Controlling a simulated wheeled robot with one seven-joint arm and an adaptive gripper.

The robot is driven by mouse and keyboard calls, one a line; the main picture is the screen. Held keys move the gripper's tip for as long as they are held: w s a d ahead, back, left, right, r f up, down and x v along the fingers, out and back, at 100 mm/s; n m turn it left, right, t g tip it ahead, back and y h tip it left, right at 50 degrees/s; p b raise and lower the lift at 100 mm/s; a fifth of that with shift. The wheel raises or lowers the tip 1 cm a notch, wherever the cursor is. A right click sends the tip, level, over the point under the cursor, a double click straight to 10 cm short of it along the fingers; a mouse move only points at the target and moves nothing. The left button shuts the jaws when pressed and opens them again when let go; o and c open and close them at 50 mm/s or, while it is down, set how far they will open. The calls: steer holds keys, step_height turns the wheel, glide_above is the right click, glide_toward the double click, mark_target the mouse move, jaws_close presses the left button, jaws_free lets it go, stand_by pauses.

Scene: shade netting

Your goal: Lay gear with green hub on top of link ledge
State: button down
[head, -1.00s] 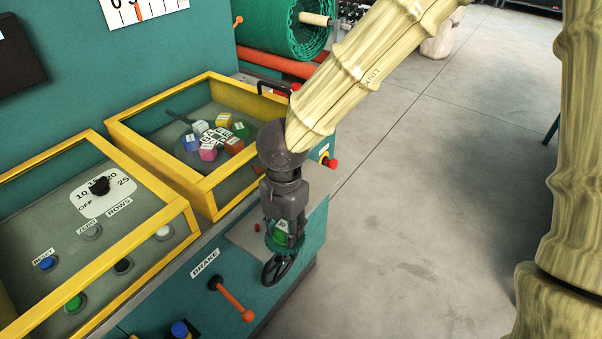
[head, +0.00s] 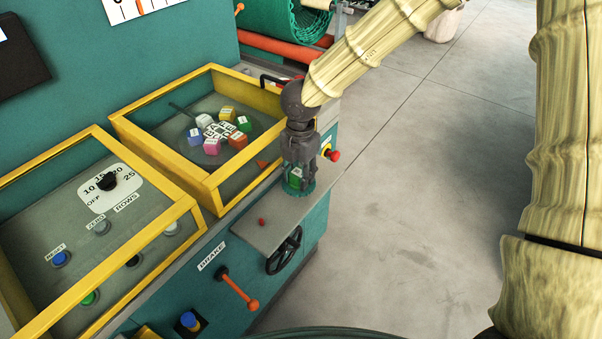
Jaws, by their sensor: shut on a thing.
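The gear with the green hub (head: 295,188) is a dark green toothed disc, its brighter green hub partly covered by my fingers. My gripper (head: 297,176) points down and is shut on the hub. The gear looks roughly level. A grey ledge (head: 285,226) juts from the teal machine's front and shows no readable name. The gear is over the ledge's far right end; I cannot tell whether it touches.
A small red knob (head: 262,221) stands on the ledge, with a black handwheel (head: 284,250) below. A yellow-framed case (head: 160,152) with coloured blocks is left of my gripper. A red button (head: 334,156) is to the right. An orange brake lever (head: 238,288) sticks out lower left.

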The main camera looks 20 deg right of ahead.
mark_target(300, 177)
steer(key=shift+w+d+f, duration=0.1)
steer(key=shift+w+d, duration=0.05)
steer(key=shift+w, duration=0.3)
steer(key=shift+w+d+f, duration=0.1)
steer(key=shift+w+d, duration=0.05)
steer(key=shift+w, duration=0.25)
steer(key=shift+w+d+r, duration=0.1)
steer(key=shift+w+r, duration=0.05)
steer(key=shift+w+f+p, duration=0.15)
steer(key=shift+f+p, duration=0.65)
steer(key=shift+f, duration=1.05)
steer(key=shift+f, duration=0.2)
steer(key=c, duration=1)
jaws_free()
steer(key=shift+r, duration=0.1)
step_height(300, 177, up, 12)
steer(key=shift+d+r+b, duration=0.1)
steer(key=shift+d+b, duration=0.05)
steer(key=shift+b, duration=0.75)
